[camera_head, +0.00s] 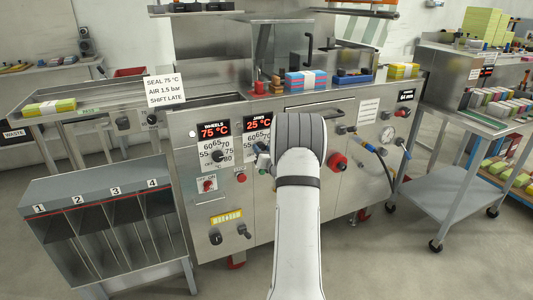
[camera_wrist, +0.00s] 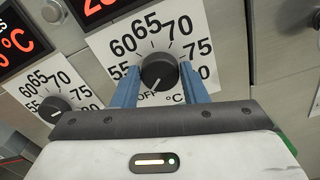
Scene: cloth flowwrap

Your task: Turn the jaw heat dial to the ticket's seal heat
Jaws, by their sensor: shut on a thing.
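The ticket (camera_head: 166,91) reads SEAL 75 °C, AIR 1.5 bar, SHIFT LATE. The jaws display (camera_head: 258,123) reads 25 °C. Below it, the jaw heat dial (camera_wrist: 157,71) is a black knob on a white scale plate, with 55 to 75 readable around it and OFF at the bottom. Its white mark appears to point down-left, near OFF. My gripper (camera_wrist: 160,80) is shut on the knob, one blue finger on each side. In the head view my arm hides most of this dial and plate.
The wheels heat dial (camera_head: 217,157) is close on the left, under a display (camera_head: 214,130) reading 75 °C. A red-knobbed switch (camera_head: 207,185) sits below it. A red emergency button (camera_head: 338,161) and a pressure gauge (camera_head: 387,135) are to the right.

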